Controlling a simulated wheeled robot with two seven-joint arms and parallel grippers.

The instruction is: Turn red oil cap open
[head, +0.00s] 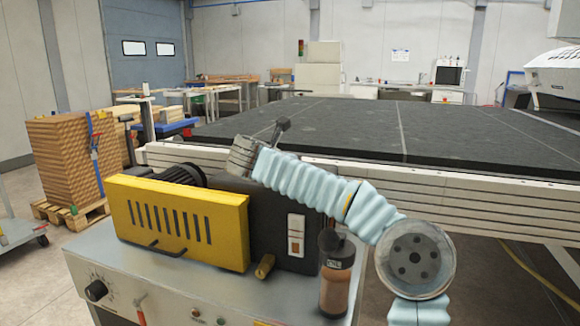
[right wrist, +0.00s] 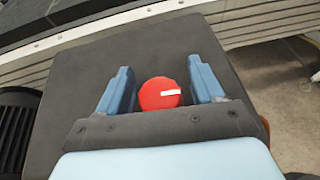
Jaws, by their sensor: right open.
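The red oil cap (right wrist: 160,93), round with a small white mark on it, shows in the right wrist view on the flat top of a black box. The black box shows in the head view (head: 262,222) behind a yellow cover. My right gripper (right wrist: 160,68) is open, with one blue finger on each side of the cap. A narrow gap shows between the cap and each finger. In the head view my sleeved right arm reaches over the box, and the cap is hidden. My left gripper is not in view.
The yellow slotted cover (head: 180,222) stands left of the box on a grey machine top. A brown bottle (head: 337,275) stands at its front right. A large dark table (head: 400,130) with a pale rail lies behind.

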